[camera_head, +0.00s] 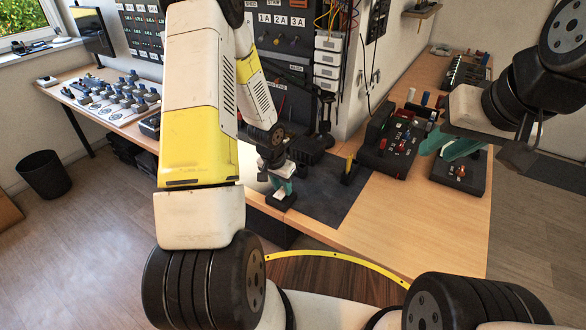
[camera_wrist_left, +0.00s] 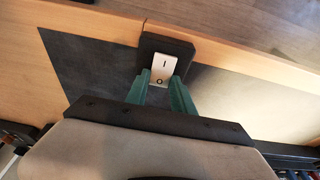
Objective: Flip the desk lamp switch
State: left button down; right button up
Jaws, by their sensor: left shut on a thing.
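The switch (camera_wrist_left: 163,66) is a pale rocker marked I and O in a black housing, lying on the desk near its front edge. In the head view it is a small black block (camera_head: 281,201) under my left gripper (camera_head: 281,187). The teal fingers of my left gripper (camera_wrist_left: 163,86) are on either side of the O end of the rocker, shut on it. The I end shows uncovered. My right gripper (camera_head: 452,146) hangs above the right part of the desk, away from the switch. Its finger gap is not clear. I cannot make out a desk lamp.
A dark mat (camera_head: 335,190) covers the desk around the switch. Black terminal boxes (camera_head: 398,140) stand to the right. A panel wall (camera_head: 285,20) rises behind. Bare desk (camera_head: 400,225) lies at the front right. A black bin (camera_head: 45,174) stands on the floor at left.

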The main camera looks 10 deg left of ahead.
aim_at(278, 197)
pick_arm(q)
jog(key=shift+s+t, duration=0.15)
jog(key=shift+t, duration=0.35)
jog(key=c, duration=1.1)
grip_release()
jog(key=shift+v, duration=3.9)
jog(key=shift+a, duration=0.1)
